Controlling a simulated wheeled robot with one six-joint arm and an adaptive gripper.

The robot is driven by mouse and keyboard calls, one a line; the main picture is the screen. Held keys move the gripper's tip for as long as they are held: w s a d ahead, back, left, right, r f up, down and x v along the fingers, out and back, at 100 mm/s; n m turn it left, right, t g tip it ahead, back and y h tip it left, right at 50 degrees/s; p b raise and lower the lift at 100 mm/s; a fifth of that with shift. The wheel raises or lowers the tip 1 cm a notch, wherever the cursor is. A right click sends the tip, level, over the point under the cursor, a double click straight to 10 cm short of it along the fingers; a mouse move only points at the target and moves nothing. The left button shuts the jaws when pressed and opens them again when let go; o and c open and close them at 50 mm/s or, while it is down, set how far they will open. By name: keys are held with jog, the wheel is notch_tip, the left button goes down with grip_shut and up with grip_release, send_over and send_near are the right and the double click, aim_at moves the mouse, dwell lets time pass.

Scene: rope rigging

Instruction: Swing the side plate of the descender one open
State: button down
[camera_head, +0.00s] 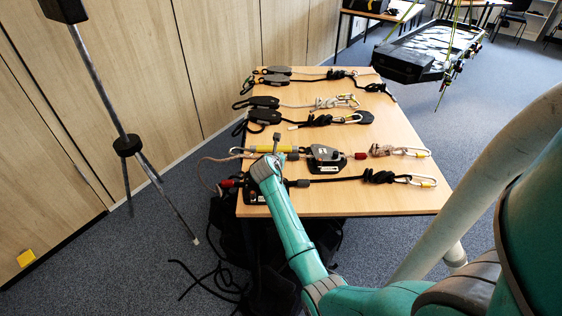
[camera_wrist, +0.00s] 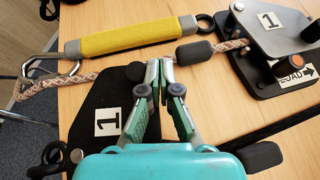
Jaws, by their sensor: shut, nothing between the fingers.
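The device I take for descender one (camera_wrist: 245,62) is at the upper right in the wrist view, cut off by the frame edge. It has a grey plate (camera_wrist: 292,42) with a "1" label over a black plate with a "LOAD" label, and a rope end enters its left side. In the head view the descender (camera_head: 323,153) lies on the table. I cannot tell how far its side plate is turned. My gripper (camera_wrist: 161,62) is shut and empty, left of the descender and apart from it. In the head view my gripper (camera_head: 264,166) is over the table's left part.
A yellow sleeve (camera_wrist: 130,38) with a carabiner lies beyond my fingertips. A black plate (camera_wrist: 85,135) marked "1" lies under my fingers. Other rope devices (camera_head: 264,102) fill the far part of the table (camera_head: 405,170). A tripod (camera_head: 127,145) stands at the left.

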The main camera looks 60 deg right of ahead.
jog(key=shift+w+d, duration=0.4)
jog(key=shift+w, duration=0.35)
